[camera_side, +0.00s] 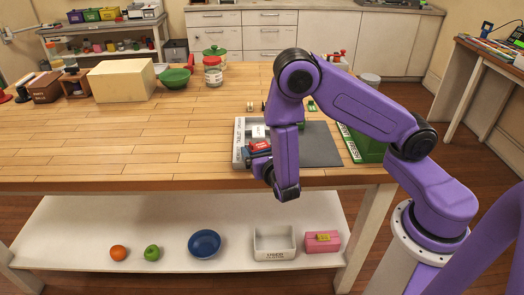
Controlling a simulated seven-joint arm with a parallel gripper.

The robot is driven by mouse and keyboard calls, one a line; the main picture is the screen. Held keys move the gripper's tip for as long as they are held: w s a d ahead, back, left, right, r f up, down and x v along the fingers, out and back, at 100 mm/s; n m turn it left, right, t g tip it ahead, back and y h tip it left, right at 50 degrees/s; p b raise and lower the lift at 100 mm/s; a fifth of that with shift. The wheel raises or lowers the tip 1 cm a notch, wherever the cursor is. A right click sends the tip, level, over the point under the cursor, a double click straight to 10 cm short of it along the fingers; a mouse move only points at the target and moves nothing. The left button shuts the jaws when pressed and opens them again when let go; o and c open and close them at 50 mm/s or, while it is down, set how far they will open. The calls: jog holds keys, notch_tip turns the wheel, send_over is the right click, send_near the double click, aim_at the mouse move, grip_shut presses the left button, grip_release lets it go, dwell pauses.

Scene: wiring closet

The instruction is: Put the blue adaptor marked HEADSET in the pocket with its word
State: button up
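A grey tray (239,140) with word labels along its left wall stands near the front edge of the wooden table. Inside it are a white piece (258,131), a red piece (259,147) and a blue piece (257,155). The blue piece is small and partly covered by my wrist, so I cannot read whether it says HEADSET. The pocket words are too small to read. My purple forearm and wrist hang in front of the tray's right part. My gripper's fingers are hidden behind them.
A dark grey mat (321,146) lies right of the tray, with a green labelled box (369,148) beyond it. The table's left middle is clear.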

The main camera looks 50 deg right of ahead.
jog(key=shift+r, duration=0.2)
jog(key=v, duration=1.2)
jog(key=s+d+r+m+g, duration=0.4)
jog(key=s+d+m+g, duration=0.3)
jog(key=s+m+g, duration=0.3)
jog(key=s+a+r+m+g+y, duration=0.3)
jog(key=s+a+r+m+y, duration=0.1)
jog(key=s+m+y, duration=0.3)
jog(key=shift+s+r+y, duration=0.75)
jog(key=shift+s+y, duration=0.05)
jog(key=shift+s, duration=0.2)
